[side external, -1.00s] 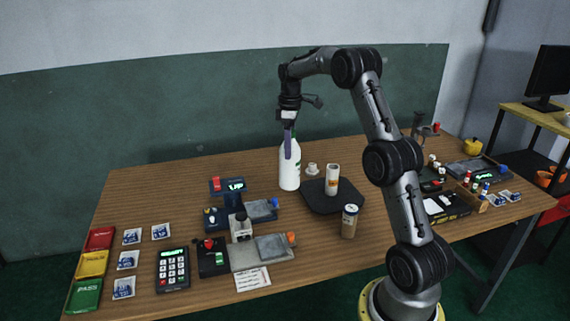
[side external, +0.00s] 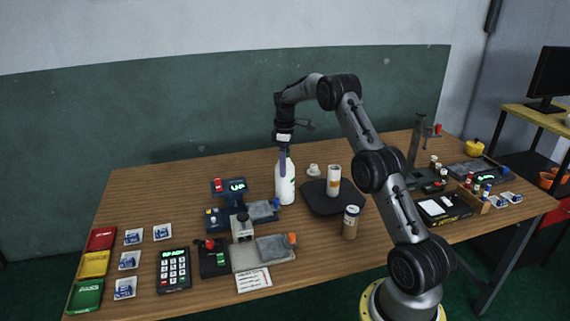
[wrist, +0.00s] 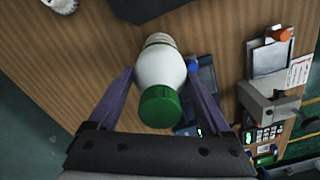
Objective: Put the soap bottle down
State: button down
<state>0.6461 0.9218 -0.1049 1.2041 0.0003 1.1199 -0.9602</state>
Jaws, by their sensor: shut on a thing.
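The soap bottle (side external: 286,188) is white and upright, just left of the dark tray. Its base is at or very near the wooden table top; I cannot tell if it touches. In the wrist view the bottle (wrist: 158,72) shows from above with a green cap (wrist: 160,106). My gripper (side external: 283,168) comes down from above. Its two purple fingers stand either side of the bottle's upper part, shut on it. In the side view the fingers hide part of the bottle's top.
A dark tray (side external: 318,206) stands right of the bottle with a white canister (side external: 333,180) on it. A brown jar (side external: 351,222) stands in front. A blue device with a lit display (side external: 237,186) is close on the left. Bare table (side external: 160,200) lies further left.

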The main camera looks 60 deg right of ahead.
grip_release()
jog(key=shift+f, duration=0.15)
